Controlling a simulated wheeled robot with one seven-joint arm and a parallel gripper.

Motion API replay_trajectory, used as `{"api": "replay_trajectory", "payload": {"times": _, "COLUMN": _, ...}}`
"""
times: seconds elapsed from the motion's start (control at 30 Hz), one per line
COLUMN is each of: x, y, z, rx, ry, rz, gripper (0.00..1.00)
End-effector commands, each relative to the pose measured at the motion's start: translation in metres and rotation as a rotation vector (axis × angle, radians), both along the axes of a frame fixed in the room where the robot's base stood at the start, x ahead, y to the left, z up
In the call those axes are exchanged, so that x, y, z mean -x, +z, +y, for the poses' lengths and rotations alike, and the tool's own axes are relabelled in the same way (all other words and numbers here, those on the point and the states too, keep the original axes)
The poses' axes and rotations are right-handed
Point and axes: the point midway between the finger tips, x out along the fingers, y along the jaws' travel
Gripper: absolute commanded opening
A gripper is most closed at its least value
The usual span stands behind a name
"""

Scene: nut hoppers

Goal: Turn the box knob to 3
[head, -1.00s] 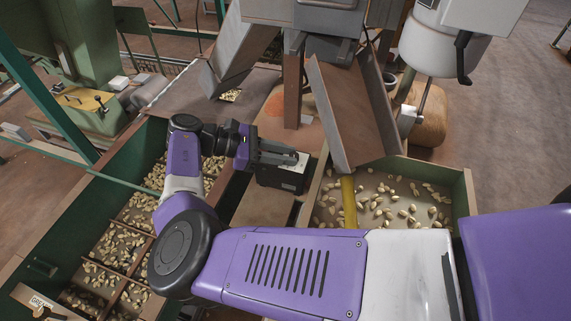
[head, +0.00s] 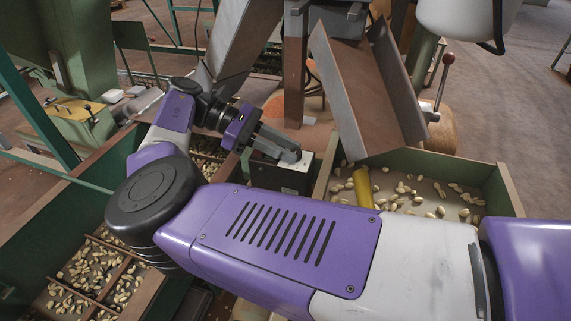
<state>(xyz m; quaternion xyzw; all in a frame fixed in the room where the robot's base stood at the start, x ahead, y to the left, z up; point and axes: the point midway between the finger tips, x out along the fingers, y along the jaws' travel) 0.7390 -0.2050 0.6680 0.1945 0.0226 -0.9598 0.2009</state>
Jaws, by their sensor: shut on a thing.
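The box (head: 283,174) is a small dark case with a pale top face, standing on the bench between the two nut trays. My gripper (head: 288,152) reaches over the box from the left and is shut at its top face. The knob is hidden by my gripper, so its setting cannot be read. The jaws are small in this view, and what they hold does not show clearly; it is at the place of the knob.
A metal chute (head: 365,95) slopes down just right of the box. The right tray (head: 480,160) holds scattered nuts and a yellow piece (head: 363,187). The left divided tray (head: 62,208) holds more nuts. A post (head: 295,75) stands close behind the box.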

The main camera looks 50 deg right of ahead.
Motion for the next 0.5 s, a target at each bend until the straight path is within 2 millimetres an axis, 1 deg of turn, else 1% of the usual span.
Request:
{"api": "replay_trajectory", "payload": {"times": 0.03, "x": -0.0005, "y": -0.0084, "z": -0.0005, "rx": 0.001, "ry": -0.015, "rz": -0.002, "gripper": 0.00}}
{"api": "replay_trajectory", "payload": {"times": 0.5, "x": -0.0009, "y": -0.0032, "z": -0.0021, "rx": 0.001, "ry": -0.096, "rz": -0.001, "gripper": 0.00}}
